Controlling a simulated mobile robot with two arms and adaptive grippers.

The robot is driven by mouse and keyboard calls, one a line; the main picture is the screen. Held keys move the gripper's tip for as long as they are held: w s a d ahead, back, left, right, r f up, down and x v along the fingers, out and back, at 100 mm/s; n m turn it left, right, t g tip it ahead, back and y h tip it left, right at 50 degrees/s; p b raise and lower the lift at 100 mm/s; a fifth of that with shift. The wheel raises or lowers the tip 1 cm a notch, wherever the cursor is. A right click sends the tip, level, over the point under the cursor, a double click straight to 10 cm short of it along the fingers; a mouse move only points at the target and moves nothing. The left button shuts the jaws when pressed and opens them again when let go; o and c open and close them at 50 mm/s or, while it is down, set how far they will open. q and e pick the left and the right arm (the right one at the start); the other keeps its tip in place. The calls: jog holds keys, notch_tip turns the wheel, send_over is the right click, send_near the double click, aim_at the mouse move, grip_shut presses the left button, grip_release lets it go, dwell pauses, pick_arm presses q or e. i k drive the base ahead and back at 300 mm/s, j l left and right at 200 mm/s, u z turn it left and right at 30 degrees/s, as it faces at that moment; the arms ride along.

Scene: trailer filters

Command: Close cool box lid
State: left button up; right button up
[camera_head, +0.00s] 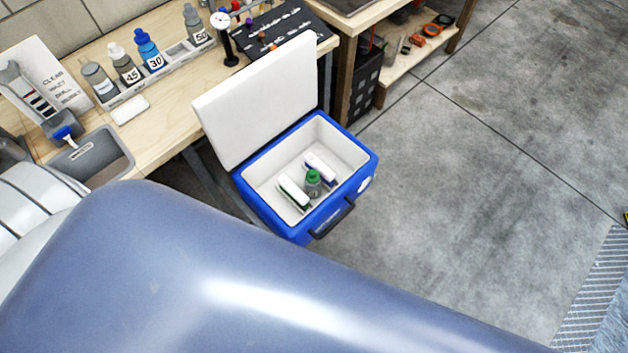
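The blue cool box (265,208) stands on the floor beside the workbench, with a white inside and a dark handle on its front. Its white lid (262,104) is open, tilted up and back on the side toward the bench. Inside the box lie two white packs, one with green (292,192) and one with blue or purple (320,167), and a small bottle with a green cap (313,183). Neither of my grippers is in view. A large blue-grey arm link of mine fills the lower part of the view and comes close to the box's near side.
The wooden bench (160,118) holds several numbered bottles in a rack, a grey bin (98,160), a sign and a dark panel (278,32). A second bench with a lower shelf (410,65) stands behind. Concrete floor (470,190) right of the box is clear.

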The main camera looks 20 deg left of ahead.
aim_at(241, 114)
jog(key=k+j+u, duration=0.1)
jog(key=j+u, duration=0.15)
jog(key=j, duration=0.55)
jog(key=j+u, duration=0.2)
jog(key=j, duration=0.6)
